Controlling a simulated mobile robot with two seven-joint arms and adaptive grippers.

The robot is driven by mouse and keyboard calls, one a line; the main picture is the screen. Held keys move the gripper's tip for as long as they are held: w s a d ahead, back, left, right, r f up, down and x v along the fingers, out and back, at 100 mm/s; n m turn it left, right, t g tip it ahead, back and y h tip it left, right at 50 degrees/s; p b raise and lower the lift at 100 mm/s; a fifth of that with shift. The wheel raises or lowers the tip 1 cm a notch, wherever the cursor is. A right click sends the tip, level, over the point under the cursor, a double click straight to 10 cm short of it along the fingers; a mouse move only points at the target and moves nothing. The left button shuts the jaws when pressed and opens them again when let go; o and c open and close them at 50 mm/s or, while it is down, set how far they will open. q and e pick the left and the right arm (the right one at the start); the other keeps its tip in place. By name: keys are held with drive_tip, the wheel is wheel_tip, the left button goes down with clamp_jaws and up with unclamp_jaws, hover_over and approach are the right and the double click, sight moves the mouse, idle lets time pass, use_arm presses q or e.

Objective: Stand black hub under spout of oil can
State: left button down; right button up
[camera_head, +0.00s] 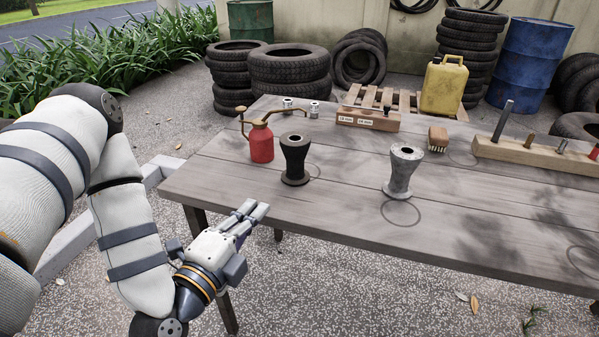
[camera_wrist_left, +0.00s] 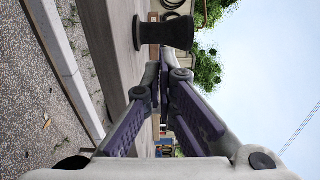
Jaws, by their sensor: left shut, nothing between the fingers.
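The black hub (camera_head: 295,160) stands upright on the wooden table, just right of the red oil can (camera_head: 261,145). The can's thin brass spout arches right, its tip above the hub's top in the picture; I cannot tell whether they line up in depth. My left gripper (camera_head: 259,209) is shut and empty at the table's front edge, in front of the hub and apart from it. In the left wrist view, the hub (camera_wrist_left: 165,33) shows sideways beyond the fingers (camera_wrist_left: 160,75). My right gripper is not in view.
A grey hub (camera_head: 403,172) stands to the right, behind a ring mark (camera_head: 400,213) on the table. The front right of the table is clear.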

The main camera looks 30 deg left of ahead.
sight(292, 163)
use_arm(q)
drive_tip(key=w, duration=0.4)
drive_tip(key=w+a, duration=0.1)
drive_tip(key=w, duration=0.3)
drive_tip(key=w+b, duration=0.1)
drive_tip(key=w, duration=0.4)
drive_tip(key=shift+a+r, duration=0.1)
drive_tip(key=shift+a, duration=0.3)
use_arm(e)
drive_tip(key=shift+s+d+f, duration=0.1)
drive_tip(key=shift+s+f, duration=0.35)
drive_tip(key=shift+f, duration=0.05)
use_arm(q)
drive_tip(key=w+p, duration=0.2)
drive_tip(key=p, duration=0.1)
drive_tip(key=shift+w+a+r, duration=0.15)
drive_tip(key=shift+w+r, duration=0.1)
drive_tip(key=shift+r, duration=0.05)
drive_tip(key=w, duration=0.2)
drive_tip(key=shift+w+a+f, duration=0.15)
drive_tip(key=shift+w+f, duration=0.2)
drive_tip(key=shift+w, duration=0.05)
drive_tip(key=shift+w+a, duration=0.15)
drive_tip(key=shift+w, duration=0.2)
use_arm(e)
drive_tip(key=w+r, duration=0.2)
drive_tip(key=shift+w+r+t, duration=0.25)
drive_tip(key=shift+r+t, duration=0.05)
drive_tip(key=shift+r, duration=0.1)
